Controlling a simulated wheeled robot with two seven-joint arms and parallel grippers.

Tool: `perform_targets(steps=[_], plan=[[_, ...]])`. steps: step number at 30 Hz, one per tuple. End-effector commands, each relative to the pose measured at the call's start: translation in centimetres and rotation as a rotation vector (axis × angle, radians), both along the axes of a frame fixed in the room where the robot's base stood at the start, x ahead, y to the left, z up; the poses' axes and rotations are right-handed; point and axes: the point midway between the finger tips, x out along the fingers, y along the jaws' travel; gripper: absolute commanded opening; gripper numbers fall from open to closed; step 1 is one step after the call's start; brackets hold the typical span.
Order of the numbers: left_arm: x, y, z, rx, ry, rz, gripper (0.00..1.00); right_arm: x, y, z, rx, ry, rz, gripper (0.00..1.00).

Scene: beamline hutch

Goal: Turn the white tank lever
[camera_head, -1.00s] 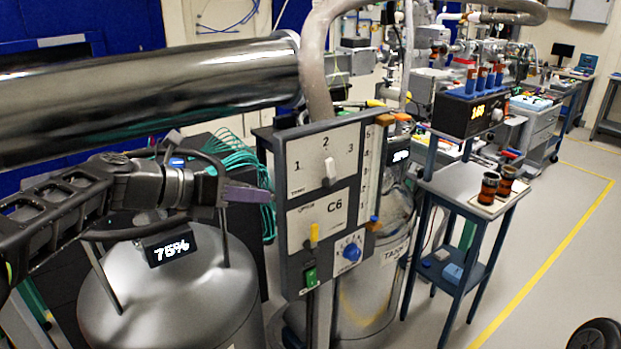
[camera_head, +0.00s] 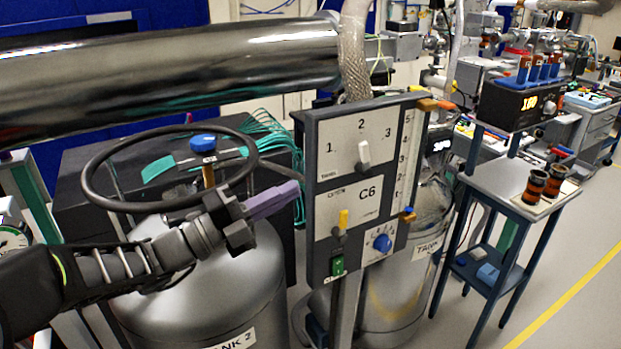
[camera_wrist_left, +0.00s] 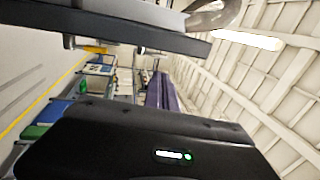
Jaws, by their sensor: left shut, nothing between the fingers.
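The white tank lever (camera_head: 363,155) is on the upper part of a grey control panel (camera_head: 317,232), below the digits 1, 2 and 3. It stands nearly upright, under the 2. My left gripper (camera_head: 285,197) has purple fingers, shut and empty. In the head view they appear just left of the panel's left edge, lower than the lever and apart from it. The fingers also show in the left wrist view (camera_wrist_left: 160,92), pointing away from the camera. The lever cannot be made out in the wrist view. My right gripper is not in view.
The panel also carries a yellow switch (camera_head: 343,219), a blue knob (camera_head: 382,243) and a green switch (camera_head: 337,265). A silver tank (camera_head: 215,295) with a black ring (camera_head: 92,182) stands at left. A large steel pipe (camera_head: 180,75) crosses above. A small table (camera_head: 500,190) stands right.

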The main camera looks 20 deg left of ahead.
Motion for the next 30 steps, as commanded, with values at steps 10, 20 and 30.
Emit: perform_targets(steps=[10,20,30], plan=[[4.0,-3.5,1.4,0.001,0.001,-0.005,0.00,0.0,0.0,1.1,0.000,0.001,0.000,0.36],[8.6,-7.3,2.8,0.000,0.001,-0.004,0.00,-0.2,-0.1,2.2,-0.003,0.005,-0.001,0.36],[10.0,-8.3,3.0,0.002,0.000,-0.001,0.00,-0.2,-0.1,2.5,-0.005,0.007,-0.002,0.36]])
